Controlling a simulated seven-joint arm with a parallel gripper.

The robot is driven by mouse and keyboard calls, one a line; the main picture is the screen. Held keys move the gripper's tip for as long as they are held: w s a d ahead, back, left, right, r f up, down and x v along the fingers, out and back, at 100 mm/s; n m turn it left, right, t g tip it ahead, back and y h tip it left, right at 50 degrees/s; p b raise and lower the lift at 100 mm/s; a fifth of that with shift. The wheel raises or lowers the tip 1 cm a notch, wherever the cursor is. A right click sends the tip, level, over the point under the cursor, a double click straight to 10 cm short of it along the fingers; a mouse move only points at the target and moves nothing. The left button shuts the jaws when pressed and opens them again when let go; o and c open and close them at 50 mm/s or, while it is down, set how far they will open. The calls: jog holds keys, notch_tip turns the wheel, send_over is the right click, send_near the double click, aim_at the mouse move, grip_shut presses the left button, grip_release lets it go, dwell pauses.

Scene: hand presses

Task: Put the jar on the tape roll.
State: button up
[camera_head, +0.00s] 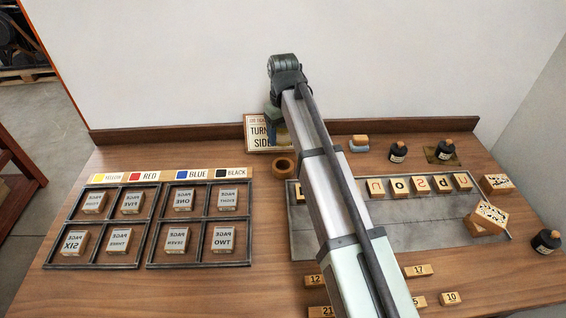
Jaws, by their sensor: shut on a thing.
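My gripper (275,124) points down near the back of the table, in front of the sign, and is partly hidden by my arm. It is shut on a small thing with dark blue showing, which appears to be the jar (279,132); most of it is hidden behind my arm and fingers. The tape roll (284,164) is a brown ring lying flat on the table, its hole facing up. In the picture the jar is just above the roll, apart from it. Its true height and distance from the roll cannot be told.
A sign (256,133) stands behind. Framed trays with page blocks (151,223) are on the left. A grey tray (413,234) with letter blocks is on the right. Number blocks (418,271) lie in front.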

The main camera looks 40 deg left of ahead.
notch_tip(320, 180, down, 10)
jog(key=shift+r, duration=0.15)
dwell(0.4)
jog(key=shift+f, duration=0.2)
jog(key=o, duration=1.2)
jog(key=shift+r, duration=0.2)
notch_tip(320, 180, up, 12)
